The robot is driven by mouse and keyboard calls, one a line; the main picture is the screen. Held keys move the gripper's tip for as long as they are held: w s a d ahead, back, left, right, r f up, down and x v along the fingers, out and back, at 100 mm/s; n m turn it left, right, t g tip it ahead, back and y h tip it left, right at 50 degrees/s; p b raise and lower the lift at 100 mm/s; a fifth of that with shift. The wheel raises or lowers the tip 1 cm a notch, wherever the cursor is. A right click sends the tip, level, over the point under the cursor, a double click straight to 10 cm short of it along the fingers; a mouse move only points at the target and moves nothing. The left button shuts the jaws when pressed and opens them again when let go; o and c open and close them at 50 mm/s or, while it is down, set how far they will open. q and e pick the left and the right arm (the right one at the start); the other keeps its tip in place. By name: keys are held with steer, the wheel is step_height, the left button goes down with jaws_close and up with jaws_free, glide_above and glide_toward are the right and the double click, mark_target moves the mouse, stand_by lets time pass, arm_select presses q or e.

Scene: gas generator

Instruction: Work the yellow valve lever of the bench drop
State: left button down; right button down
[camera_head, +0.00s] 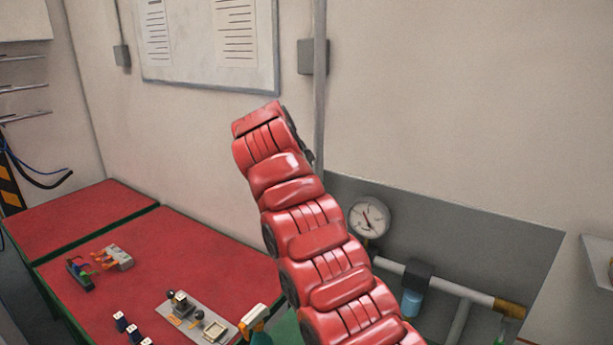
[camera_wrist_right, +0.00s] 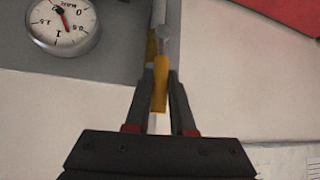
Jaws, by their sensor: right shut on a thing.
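In the right wrist view, the yellow valve lever (camera_wrist_right: 160,84) stands upright in the picture, in front of a light pipe. My right gripper (camera_wrist_right: 161,92) is shut on it, with one dark finger on each side. In the head view my red right arm covers the middle of the picture; the lever and the right gripper do not show there and seem hidden behind it. My left gripper is in neither view.
A round pressure gauge (camera_head: 369,217) sits by the grey wall panel (camera_head: 480,245), close to the lever in the wrist view (camera_wrist_right: 62,24). A pipe with a blue-bowled unit (camera_head: 412,302) runs right. A red-topped bench (camera_head: 180,255) with small parts stands left.

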steer(key=c, duration=0.8)
jaws_free()
steer(key=shift+w, duration=0.1)
steer(key=shift+o, duration=0.2)
steer(key=p+v, duration=0.4)
steer(key=v, duration=1.3)
steer(key=shift+s, duration=0.25)
steer(key=shift+w, duration=0.15)
